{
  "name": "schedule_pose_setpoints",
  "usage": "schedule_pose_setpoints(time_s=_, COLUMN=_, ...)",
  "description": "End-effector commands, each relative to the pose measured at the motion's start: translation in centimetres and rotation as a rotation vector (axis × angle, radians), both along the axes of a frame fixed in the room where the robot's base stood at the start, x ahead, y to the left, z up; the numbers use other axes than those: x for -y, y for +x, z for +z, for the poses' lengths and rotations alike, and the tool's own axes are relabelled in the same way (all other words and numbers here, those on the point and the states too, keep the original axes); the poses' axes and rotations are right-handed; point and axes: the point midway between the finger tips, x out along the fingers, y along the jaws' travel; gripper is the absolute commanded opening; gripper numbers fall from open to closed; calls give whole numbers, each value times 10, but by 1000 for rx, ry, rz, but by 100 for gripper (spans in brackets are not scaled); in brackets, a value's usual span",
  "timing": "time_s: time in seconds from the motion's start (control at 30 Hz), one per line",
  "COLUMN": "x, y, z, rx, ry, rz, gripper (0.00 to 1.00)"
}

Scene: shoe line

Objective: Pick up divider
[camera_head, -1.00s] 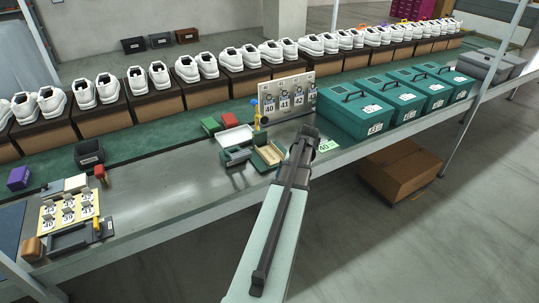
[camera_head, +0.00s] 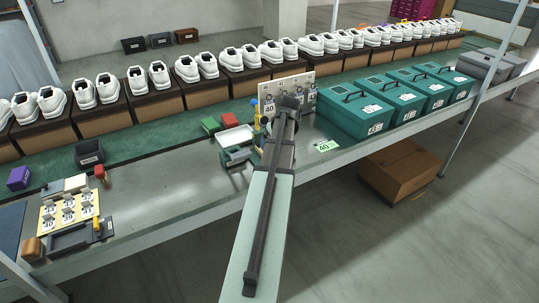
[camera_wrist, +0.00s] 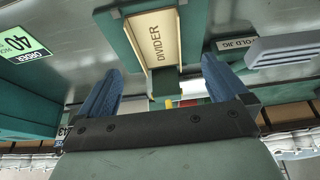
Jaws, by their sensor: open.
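My gripper (camera_wrist: 161,70) shows in the wrist view with its two blue fingers spread wide and nothing between them. Ahead of the fingertips is a cream panel (camera_wrist: 155,45) printed DIVIDER, set in a green holder (camera_wrist: 191,28). The panel lies roughly centred between the fingers in the picture and looks apart from them. I cannot tell whether the divider itself is this panel or a separate piece. In the head view my arm covers the holder and panel, and the fingers cannot be made out.
A grey fold jig (camera_wrist: 285,48) is right of the holder in the wrist view. In the head view, a number board (camera_head: 302,86) stands behind my arm, teal boxes (camera_head: 355,110) are to the right, and a white tray (camera_head: 236,136) is left. Bare bench (camera_head: 165,180) lies farther left.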

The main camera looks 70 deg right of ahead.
Motion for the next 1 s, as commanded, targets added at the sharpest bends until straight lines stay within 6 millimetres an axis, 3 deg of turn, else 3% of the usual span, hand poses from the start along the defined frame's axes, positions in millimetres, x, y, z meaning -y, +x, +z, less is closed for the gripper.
schedule_pose_setpoints(time_s=0.2, x=8, y=7, z=-27, rx=0, ry=2, rz=-1, gripper=100)
schedule_pose_setpoints(time_s=0.63, x=15, y=12, z=-45, rx=0, ry=2, rz=-1, gripper=100)
schedule_pose_setpoints(time_s=1.0, x=30, y=22, z=-83, rx=0, ry=2, rz=-1, gripper=100)
